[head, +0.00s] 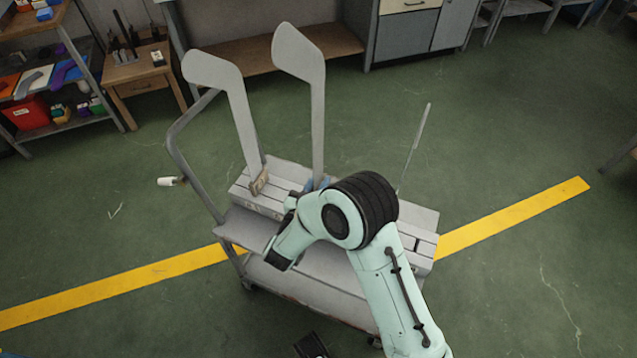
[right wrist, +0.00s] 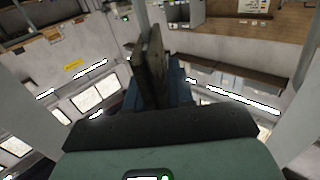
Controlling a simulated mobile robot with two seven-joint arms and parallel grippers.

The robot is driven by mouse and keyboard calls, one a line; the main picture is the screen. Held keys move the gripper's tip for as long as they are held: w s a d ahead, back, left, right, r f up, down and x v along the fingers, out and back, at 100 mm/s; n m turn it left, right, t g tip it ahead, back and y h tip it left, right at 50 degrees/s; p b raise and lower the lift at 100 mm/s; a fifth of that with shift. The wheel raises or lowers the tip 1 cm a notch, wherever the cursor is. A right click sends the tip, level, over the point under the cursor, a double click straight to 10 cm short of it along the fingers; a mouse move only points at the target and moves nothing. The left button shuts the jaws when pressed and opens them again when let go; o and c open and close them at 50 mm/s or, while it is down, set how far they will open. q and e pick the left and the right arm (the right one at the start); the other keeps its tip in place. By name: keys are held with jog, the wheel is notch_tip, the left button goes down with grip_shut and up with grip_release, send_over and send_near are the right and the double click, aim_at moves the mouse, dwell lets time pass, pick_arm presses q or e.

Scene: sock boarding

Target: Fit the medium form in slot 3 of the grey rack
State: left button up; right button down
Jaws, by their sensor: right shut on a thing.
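The grey rack (head: 281,208) lies on top of a cart, its slots partly covered by my right arm. A tall grey sock-shaped form (head: 304,68) stands upright near the rack's middle, toe to the left. My right gripper (head: 318,184) is shut on its lower shaft, with blue fingertips just showing. The form's foot is hidden behind the gripper and arm, so I cannot tell if it is in a slot. The right wrist view shows the blue fingers closed about the dark lower part of the held form (right wrist: 152,70). My left gripper is not in view.
Another grey form (head: 225,90) stands left, tilted, with a brown piece (head: 259,182) at its base. A thin form (head: 414,145) shows edge-on at right. The cart (head: 250,235) has a bent handle (head: 180,150) at left. Open green floor surrounds it.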

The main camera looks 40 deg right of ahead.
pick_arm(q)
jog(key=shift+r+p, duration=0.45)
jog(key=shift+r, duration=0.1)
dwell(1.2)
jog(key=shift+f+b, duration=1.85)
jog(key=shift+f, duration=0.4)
pick_arm(e)
jog(key=shift+f, duration=3.3)
jog(key=c, duration=0.9)
grip_release()
jog(key=shift+s+a, duration=0.2)
jog(key=shift+a, duration=0.3)
pick_arm(q)
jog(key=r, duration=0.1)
jog(key=p, duration=0.1)
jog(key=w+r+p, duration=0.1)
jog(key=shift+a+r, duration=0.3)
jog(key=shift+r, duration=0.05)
pick_arm(e)
jog(key=v, duration=1.2)
jog(key=shift+s, duration=0.15)
